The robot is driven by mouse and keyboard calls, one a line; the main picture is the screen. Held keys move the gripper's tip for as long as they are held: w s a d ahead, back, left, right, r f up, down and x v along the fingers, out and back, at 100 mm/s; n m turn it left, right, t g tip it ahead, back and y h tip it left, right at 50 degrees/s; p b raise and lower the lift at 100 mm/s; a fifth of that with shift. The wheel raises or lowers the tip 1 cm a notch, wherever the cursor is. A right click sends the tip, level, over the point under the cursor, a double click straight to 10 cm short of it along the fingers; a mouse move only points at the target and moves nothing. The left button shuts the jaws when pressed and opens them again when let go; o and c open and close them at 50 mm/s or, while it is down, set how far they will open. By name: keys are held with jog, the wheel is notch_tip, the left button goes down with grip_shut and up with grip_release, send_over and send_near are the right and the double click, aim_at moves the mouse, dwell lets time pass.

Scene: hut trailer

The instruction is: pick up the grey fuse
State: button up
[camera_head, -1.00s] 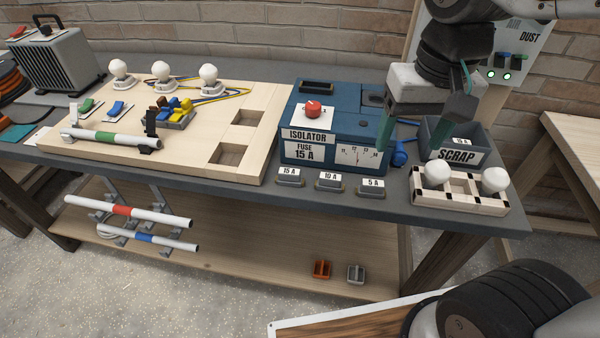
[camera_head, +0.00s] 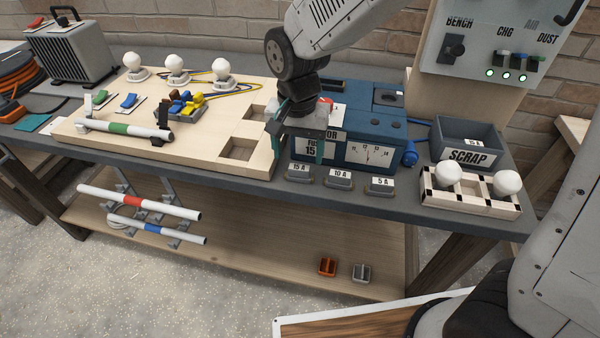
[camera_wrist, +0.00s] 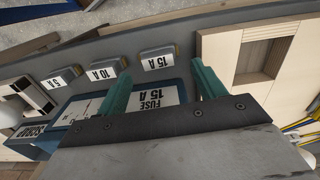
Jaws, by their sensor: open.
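A small grey block (camera_head: 361,272), which looks like the grey fuse, lies on the lower shelf towards its right end. A similar orange block (camera_head: 327,267) lies just left of it. My gripper (camera_head: 297,148) is above the bench in front of the blue isolator box (camera_head: 360,131), well above and left of the grey block. It is open and empty, with its two green fingers apart in the wrist view (camera_wrist: 161,75). The wrist view shows the isolator label and the bench edge, but not the grey block.
Three small labelled holders, 15 A (camera_head: 299,172), 10 A (camera_head: 340,179) and 5 A (camera_head: 381,187), line the bench's front edge. The bench top (camera_head: 400,205) overhangs the shelf (camera_head: 270,255). A scrap bin (camera_head: 468,137) and bulb rack (camera_head: 470,196) stand right. The shelf's middle is clear.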

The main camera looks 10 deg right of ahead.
aim_at(299, 167)
jog(key=shift+s+d+f, duration=0.1)
jog(key=shift+f, duration=1.75)
jog(key=c, duration=0.8)
jog(key=shift+r, duration=0.15)
